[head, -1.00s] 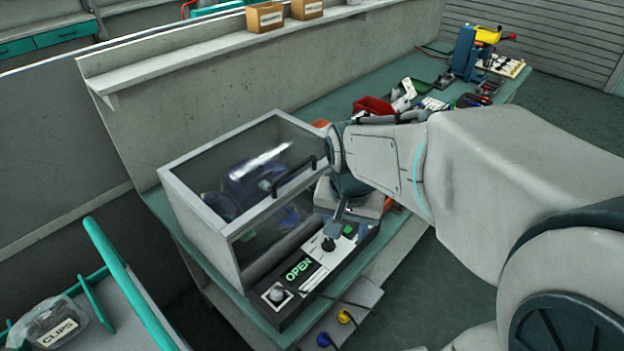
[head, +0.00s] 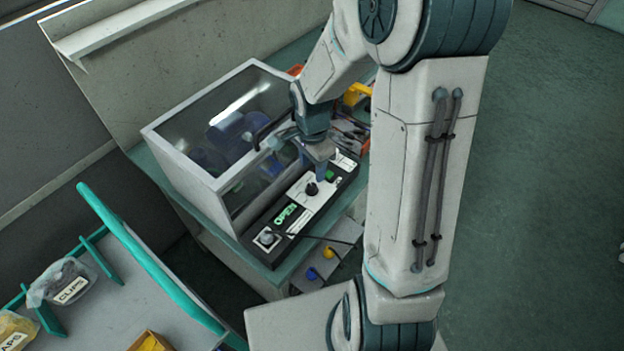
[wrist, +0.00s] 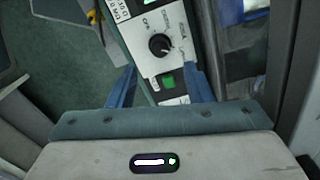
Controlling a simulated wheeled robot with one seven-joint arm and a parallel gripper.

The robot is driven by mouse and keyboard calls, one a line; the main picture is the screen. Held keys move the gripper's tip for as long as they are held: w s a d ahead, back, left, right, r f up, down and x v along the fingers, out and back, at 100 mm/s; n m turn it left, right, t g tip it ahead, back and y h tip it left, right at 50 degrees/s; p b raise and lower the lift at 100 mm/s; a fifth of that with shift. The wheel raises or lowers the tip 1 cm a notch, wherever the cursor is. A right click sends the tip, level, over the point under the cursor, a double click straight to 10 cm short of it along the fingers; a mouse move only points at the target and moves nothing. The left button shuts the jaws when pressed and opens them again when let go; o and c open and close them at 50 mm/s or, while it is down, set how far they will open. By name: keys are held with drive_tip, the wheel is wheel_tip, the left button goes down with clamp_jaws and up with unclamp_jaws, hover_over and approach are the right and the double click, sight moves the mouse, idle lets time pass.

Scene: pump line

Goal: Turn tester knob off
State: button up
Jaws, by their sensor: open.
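The tester is a long black panel (head: 350,180) in front of a clear-lidded box (head: 222,135). Its black knob (head: 311,189) sits on a white plate, beside a green button (head: 330,175). In the wrist view the knob (wrist: 160,45) has printed labels around it, one seeming to read OFF; its pointer direction is unclear. My gripper (head: 318,172) is over the panel beside the knob. In the wrist view my gripper (wrist: 158,84) is open, its blue fingers either side of the green button (wrist: 168,81), with the knob beyond the tips.
The panel display (head: 286,213) reads OPEN in green. A grey round control (head: 267,237) sits at its near end, with a dark cable nearby. Blue and yellow plugs (head: 327,252) lie below the panel. The box handle (head: 268,128) stands close to my wrist.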

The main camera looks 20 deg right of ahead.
sight(312, 185)
wheel_tip(312, 185, down, 7)
idle(0.3)
drive_tip(key=c, duration=1)
